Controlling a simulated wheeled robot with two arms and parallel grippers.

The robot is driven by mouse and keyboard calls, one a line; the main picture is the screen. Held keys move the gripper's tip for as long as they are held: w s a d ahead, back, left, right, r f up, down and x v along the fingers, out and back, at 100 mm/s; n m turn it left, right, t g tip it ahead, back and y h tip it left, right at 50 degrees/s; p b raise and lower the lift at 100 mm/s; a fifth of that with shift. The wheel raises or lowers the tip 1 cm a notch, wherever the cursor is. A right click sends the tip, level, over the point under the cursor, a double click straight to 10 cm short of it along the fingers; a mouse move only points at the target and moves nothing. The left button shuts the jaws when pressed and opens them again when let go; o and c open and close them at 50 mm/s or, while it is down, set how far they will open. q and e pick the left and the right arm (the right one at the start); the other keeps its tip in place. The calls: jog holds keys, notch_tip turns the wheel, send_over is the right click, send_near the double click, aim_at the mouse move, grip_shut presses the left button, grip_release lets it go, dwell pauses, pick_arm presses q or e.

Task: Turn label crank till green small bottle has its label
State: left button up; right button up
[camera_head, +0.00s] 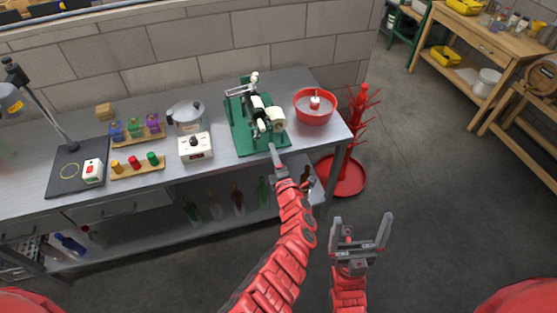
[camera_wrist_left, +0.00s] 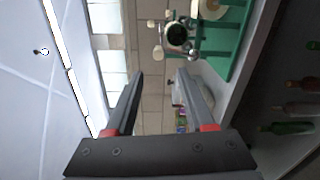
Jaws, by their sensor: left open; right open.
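The label machine (camera_head: 243,137) has a green base and stands near the right end of the metal bench. A white roll (camera_head: 276,116) sits on it, with a dark cylinder beside it. I cannot tell whether that cylinder is the green small bottle. In the left wrist view the machine's green frame (camera_wrist_left: 218,68) shows at the top, with pale knobs around a dark round part (camera_wrist_left: 177,38); I cannot tell which is the crank. My left gripper (camera_head: 288,167) is open and empty at the machine's front edge; its fingers (camera_wrist_left: 162,75) show apart. My right gripper (camera_head: 361,235) is open and empty above the floor.
A red bowl (camera_head: 316,107) stands right of the machine, a white device (camera_head: 195,147) and a pot (camera_head: 186,116) left of it. A red bottle tree (camera_head: 361,125) stands beyond the bench end. Several bottles, one green (camera_head: 263,192), stand on the lower shelf.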

pick_arm(q)
jog(key=shift+v, duration=2.4)
jog(key=shift+r, duration=0.1)
